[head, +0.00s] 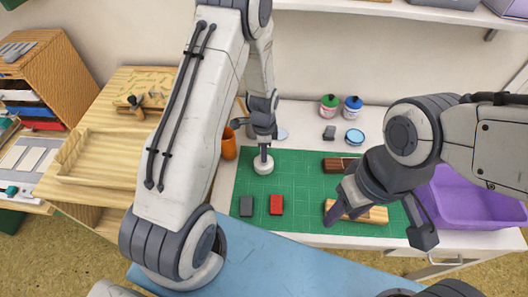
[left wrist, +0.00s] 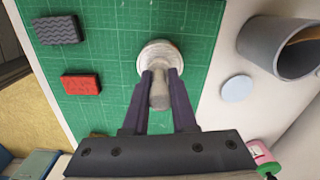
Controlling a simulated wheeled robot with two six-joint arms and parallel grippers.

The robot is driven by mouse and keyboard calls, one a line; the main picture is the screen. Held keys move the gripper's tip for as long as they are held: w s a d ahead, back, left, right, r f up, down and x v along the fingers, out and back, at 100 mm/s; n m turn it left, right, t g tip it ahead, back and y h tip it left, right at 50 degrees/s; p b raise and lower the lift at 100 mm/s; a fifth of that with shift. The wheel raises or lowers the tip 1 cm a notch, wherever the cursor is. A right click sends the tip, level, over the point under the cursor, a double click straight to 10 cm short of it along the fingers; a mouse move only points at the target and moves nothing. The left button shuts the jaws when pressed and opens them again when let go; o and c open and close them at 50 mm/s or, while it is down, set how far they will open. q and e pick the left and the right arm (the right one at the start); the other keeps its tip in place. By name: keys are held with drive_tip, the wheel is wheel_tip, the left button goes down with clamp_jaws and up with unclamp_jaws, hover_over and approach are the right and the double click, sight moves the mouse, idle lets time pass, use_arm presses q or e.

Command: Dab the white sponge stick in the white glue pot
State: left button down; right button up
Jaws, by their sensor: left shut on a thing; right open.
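My left gripper (head: 263,147) is shut on a pale upright handle, which looks like the white sponge stick (left wrist: 159,97). Directly below the handle is a round white piece (head: 263,166) on the green mat; it also shows in the left wrist view (left wrist: 158,53). I cannot tell whether this piece is the white glue pot or the stick's sponge head, or whether they touch. My right gripper (head: 379,224) is open and empty, above a light wooden block (head: 372,215) at the mat's right.
The green mat (head: 310,170) also bears a grey block (head: 246,206), a red block (head: 276,205) and a brown block (head: 338,164). An orange cup (head: 229,145) stands left, a pale disc (head: 280,133) behind. Pots (head: 330,106) stand at the back, a purple bin (head: 465,205) right.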

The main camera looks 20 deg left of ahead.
use_arm(q)
drive_tip(key=shift+f, duration=0.35)
use_arm(e)
drive_tip(key=shift+f, duration=0.2)
idle(1.3)
use_arm(q)
wheel_tip(320, 180, up, 7)
drive_tip(key=p, duration=0.5)
drive_tip(key=shift+r, duration=0.1)
use_arm(e)
wheel_tip(320, 180, up, 6)
drive_tip(key=shift+f, duration=0.15)
idle(0.4)
